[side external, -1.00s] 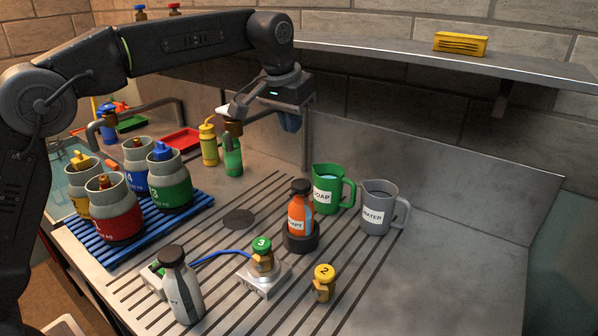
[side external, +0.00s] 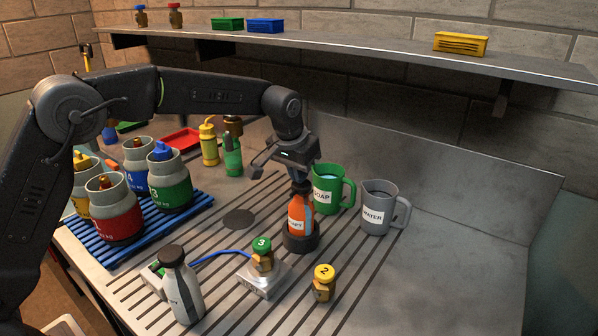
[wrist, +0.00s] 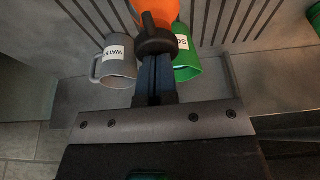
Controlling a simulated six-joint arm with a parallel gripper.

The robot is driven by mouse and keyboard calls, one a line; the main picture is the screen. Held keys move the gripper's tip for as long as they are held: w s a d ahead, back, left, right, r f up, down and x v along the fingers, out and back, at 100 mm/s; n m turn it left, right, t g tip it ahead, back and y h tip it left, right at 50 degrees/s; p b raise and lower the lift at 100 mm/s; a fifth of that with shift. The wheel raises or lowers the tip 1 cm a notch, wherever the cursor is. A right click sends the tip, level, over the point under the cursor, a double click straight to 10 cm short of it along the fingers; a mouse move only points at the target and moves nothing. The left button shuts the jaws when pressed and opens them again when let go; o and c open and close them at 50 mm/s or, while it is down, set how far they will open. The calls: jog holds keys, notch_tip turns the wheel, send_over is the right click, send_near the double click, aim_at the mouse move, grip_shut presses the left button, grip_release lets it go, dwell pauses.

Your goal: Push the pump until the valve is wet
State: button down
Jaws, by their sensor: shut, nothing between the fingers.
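An orange bottle (side external: 299,216) with a black top stands in a dark round holder (side external: 300,241). My gripper (side external: 299,187) is shut and points down at the black top, with nothing between its fingers. In the wrist view the closed fingers (wrist: 155,75) meet or nearly meet the black top (wrist: 156,38); I cannot tell if they press it. A valve with a green cap marked 3 (side external: 262,254) sits on a small metal block (side external: 264,279) joined to a blue tube. A valve with a yellow cap marked 2 (side external: 323,284) stands to its right. No wetness is discernible on either.
A green SOAP jug (side external: 329,188) and a grey WATER jug (side external: 377,210) stand close behind and right of the bottle. A grey bottle (side external: 181,287) is front left. Several canisters stand on a blue rack (side external: 125,243). A shelf (side external: 350,48) runs above.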

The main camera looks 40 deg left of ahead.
aim_at(293, 190)
jog(key=shift+s+f, duration=0.1)
jog(key=shift+f, duration=1.35)
notch_tip(293, 190, up, 5)
jog(key=shift+r, duration=0.1)
jog(key=v, duration=1)
jog(key=shift+r, duration=0.15)
